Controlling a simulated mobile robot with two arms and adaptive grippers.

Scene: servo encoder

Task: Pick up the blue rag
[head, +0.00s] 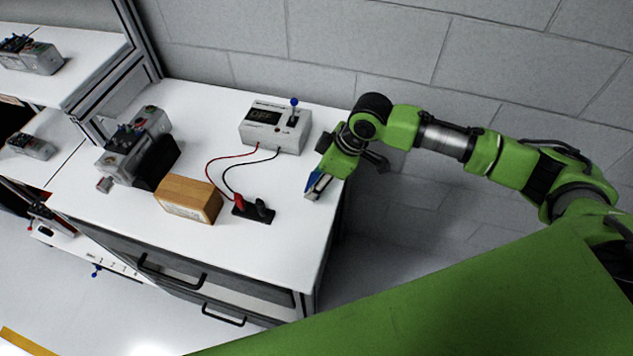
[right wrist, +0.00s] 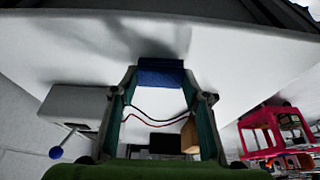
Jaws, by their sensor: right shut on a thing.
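The blue rag (head: 312,180) shows as a small blue patch at the fingertips of my right gripper (head: 317,185), near the right edge of the white worktop. In the right wrist view the blue rag (right wrist: 160,74) spans the space between the two fingertips, and my right gripper (right wrist: 162,84) is shut on it. The fingers hide part of the rag in the head view. I cannot tell whether the rag touches the worktop. My left gripper is not in view.
On the worktop (head: 270,240) stand a white control box (head: 262,130) with a blue-knobbed lever, red and black leads running to clips (head: 254,209), a wooden block (head: 187,199) and a grey machine unit (head: 130,150). A grey block wall is behind. Drawers are below.

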